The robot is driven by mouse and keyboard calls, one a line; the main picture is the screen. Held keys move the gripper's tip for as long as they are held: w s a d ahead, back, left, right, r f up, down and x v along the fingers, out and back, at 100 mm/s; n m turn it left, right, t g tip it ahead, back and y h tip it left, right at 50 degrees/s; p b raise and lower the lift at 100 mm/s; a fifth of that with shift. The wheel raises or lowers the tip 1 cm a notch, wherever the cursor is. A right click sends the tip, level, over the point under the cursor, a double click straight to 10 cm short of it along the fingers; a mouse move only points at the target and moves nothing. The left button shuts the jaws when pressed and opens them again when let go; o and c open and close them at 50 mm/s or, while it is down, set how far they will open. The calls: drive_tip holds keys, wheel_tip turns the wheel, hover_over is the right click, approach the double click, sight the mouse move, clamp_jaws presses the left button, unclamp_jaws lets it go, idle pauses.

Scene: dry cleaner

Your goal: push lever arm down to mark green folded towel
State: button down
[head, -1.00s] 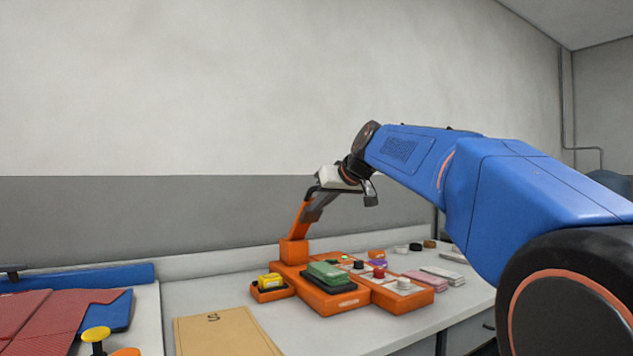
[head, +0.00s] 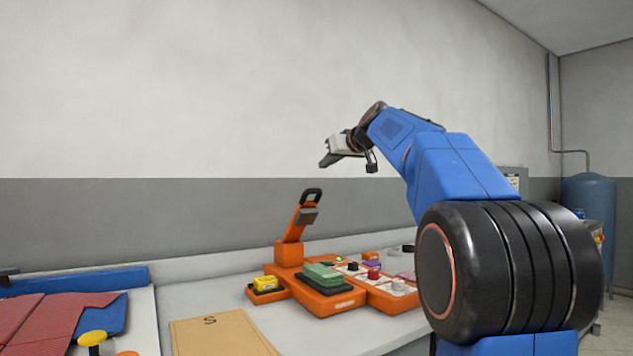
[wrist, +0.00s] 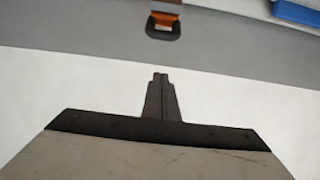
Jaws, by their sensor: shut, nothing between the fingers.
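The orange lever arm (head: 301,219) stands raised and tilted to the right on the orange press (head: 325,304), with a dark block under it and a black loop handle (head: 312,195) at its top. The handle also shows in the wrist view (wrist: 163,28), at the top edge. The green folded towel (head: 322,273) lies on the press's dark pad, to the right of the lever's foot. My gripper (head: 324,163) is shut and empty, above the handle in the head view and apart from it. Its closed fingers (wrist: 160,78) show in the wrist view.
A yellow block (head: 265,283) sits in a small orange tray left of the press. Black, red and white knobs (head: 373,274) stand to its right. A brown folder (head: 220,334) lies in front on the white counter. Red cloth (head: 40,318) lies at the far left.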

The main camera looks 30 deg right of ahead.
drive_tip(key=x, duration=0.3)
drive_tip(key=f+x, duration=0.1)
drive_tip(key=x, duration=0.2)
drive_tip(key=f+x, duration=0.1)
drive_tip(key=x, duration=0.2)
drive_tip(key=shift+s, duration=0.25)
drive_tip(key=shift+s+d+f, duration=0.1)
drive_tip(key=shift+s+f, duration=0.45)
drive_tip(key=shift+f, duration=0.25)
drive_tip(key=shift+s+f, duration=0.1)
